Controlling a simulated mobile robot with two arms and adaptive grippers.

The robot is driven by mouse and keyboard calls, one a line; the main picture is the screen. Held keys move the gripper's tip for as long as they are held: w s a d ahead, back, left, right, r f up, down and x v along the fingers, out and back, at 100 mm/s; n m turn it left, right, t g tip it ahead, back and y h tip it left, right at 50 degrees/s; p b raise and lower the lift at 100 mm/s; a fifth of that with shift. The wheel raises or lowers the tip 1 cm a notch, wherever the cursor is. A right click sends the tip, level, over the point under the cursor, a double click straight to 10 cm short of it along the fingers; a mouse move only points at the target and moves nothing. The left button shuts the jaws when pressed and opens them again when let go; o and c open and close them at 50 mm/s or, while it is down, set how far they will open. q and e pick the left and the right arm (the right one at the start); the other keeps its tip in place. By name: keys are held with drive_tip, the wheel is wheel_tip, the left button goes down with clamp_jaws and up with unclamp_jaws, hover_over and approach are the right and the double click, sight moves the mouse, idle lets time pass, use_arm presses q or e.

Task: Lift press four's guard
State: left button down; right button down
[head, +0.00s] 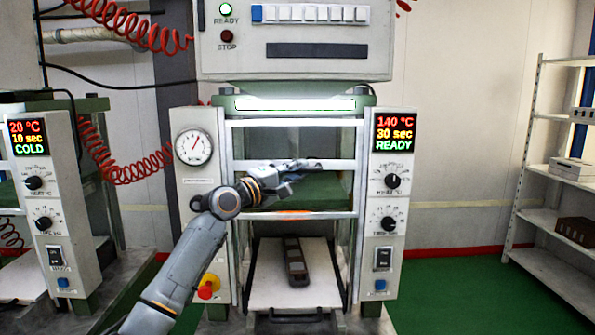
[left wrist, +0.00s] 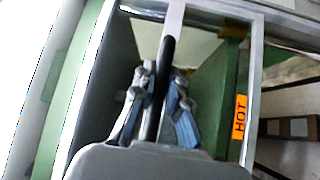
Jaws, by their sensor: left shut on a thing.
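The press in the middle of the head view has a white-barred guard (head: 260,215) across its front, with an open gap below its lower bar. No number is readable on the press. My left gripper (head: 305,166) is at the guard's middle bar, in front of the press opening. In the left wrist view, my left gripper (left wrist: 158,100) is shut on the guard's black handle (left wrist: 167,50), which runs between its fingers. The guard's frame (left wrist: 252,75) also shows there. My right gripper is not in view.
A dark mould (head: 294,262) lies on the white tray (head: 265,285) under the guard. The right panel (head: 395,133) reads 140 °C, 30 sec, READY. A second press (head: 50,200) stands left; a shelf (head: 560,170) stands right.

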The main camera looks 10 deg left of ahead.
use_arm(q)
drive_tip(key=c, duration=1.3)
unclamp_jaws()
drive_tip(key=shift+c, duration=0.2)
drive_tip(key=shift+s+a, duration=0.1)
drive_tip(key=v, duration=1.1)
drive_tip(key=shift+s+a, duration=0.25)
drive_tip(key=shift+s, duration=0.05)
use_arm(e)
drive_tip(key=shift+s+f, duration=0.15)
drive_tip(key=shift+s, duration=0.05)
